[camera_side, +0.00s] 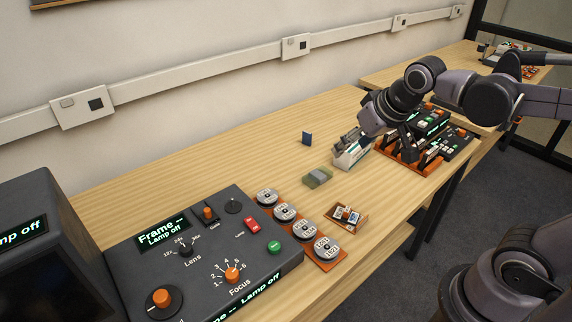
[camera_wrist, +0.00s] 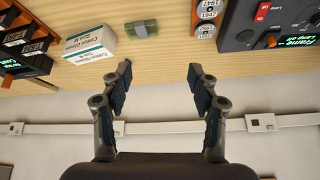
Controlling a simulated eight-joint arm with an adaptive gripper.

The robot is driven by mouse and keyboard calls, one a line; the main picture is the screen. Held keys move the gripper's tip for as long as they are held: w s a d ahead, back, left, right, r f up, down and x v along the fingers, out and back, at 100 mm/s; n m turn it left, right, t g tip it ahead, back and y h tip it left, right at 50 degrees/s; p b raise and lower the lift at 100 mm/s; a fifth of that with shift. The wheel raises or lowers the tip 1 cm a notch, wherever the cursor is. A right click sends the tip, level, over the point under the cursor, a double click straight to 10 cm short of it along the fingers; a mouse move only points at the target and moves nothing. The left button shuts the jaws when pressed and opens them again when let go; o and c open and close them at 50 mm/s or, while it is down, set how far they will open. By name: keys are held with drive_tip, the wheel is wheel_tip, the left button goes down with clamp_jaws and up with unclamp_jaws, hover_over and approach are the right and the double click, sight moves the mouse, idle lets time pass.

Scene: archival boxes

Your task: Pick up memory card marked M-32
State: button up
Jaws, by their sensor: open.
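My gripper (camera_wrist: 160,78) is open and empty in the wrist view, its two fingers wide apart with table and wall behind them. In the side view my gripper (camera_side: 388,132) is above the table near the white box and the orange rack. A small wooden tray (camera_side: 347,226) with small white-labelled cards (camera_side: 347,214) sits near the table's front edge, well left of and nearer than my gripper. A small dark blue upright piece (camera_side: 307,138) stands farther back. No M-32 marking is legible, so I cannot tell which item bears it.
A white glove box (camera_side: 350,150), also in the wrist view (camera_wrist: 90,45), stands by the orange rack of dark units (camera_side: 430,140). A greenish block (camera_side: 318,177), round tins (camera_side: 304,229) and a dark control console (camera_side: 190,255) occupy the left. The back table is mostly clear.

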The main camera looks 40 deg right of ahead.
drive_tip(key=w+d+r+m+g+h, duration=0.1)
drive_tip(key=w+d+r+m, duration=0.2)
drive_tip(key=w, duration=0.7)
drive_tip(key=m+g+h, duration=0.4)
drive_tip(key=m, duration=0.7)
hover_over(306, 133)
drive_tip(key=a, duration=0.4)
wheel_tip(306, 133, down, 16)
drive_tip(key=x, duration=0.6)
drive_tip(key=s+x, duration=0.1)
drive_tip(key=x, duration=0.2)
drive_tip(key=shift+d+f, duration=0.1)
drive_tip(key=shift+f, duration=0.15)
drive_tip(key=c, duration=1.1)
